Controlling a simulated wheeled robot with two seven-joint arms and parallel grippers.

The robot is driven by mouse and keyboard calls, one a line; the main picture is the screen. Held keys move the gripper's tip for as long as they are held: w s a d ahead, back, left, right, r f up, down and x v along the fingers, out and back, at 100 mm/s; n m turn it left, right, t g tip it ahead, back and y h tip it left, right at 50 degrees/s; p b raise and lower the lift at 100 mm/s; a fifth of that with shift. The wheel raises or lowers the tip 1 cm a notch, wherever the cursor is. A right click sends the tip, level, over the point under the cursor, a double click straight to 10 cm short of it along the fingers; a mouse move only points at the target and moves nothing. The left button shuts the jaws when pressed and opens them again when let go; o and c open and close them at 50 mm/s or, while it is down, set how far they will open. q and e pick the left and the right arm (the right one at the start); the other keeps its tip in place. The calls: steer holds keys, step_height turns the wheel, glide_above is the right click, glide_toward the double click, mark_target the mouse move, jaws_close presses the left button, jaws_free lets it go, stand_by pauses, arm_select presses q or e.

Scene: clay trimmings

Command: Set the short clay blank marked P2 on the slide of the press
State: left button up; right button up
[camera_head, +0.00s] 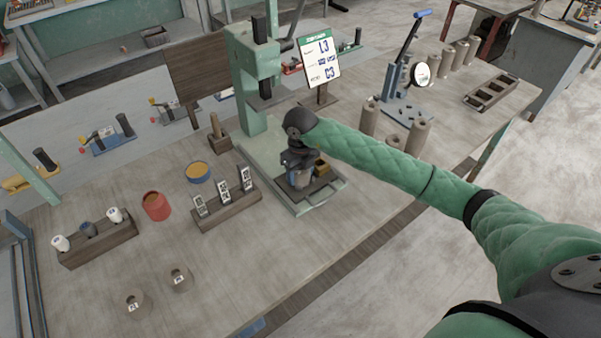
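The green press (252,62) stands at the middle of the table, with its slide (318,202) sticking out toward the front. My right gripper (298,178) points down over the slide, below and right of the press head. A small greyish shape shows between its fingers, but it is too small and covered to tell whether it is a clay blank being held. Two short clay blanks stand upright at the front left, one nearer (135,304) and one farther (177,278). Their marks are too small to read surely. My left gripper is not in view.
A wooden rack with labelled cards (228,212) stands left of the slide. A red cup (156,206), a blue-rimmed bowl (198,172) and another rack (97,241) stand farther left. A sign (319,61), lever tool (405,105) and several clay cylinders (417,136) stand right.

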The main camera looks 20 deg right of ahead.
steer(key=shift+o, duration=0.7)
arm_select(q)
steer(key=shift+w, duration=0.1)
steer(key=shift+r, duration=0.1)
arm_select(e)
steer(key=shift+r, duration=0.1)
steer(key=shift+r+p, duration=0.35)
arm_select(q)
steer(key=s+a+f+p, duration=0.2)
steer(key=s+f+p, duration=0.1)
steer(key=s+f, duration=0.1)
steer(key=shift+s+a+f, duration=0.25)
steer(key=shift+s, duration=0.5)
arm_select(e)
step_height(320, 180, up, 11)
steer(key=shift+r, duration=0.2)
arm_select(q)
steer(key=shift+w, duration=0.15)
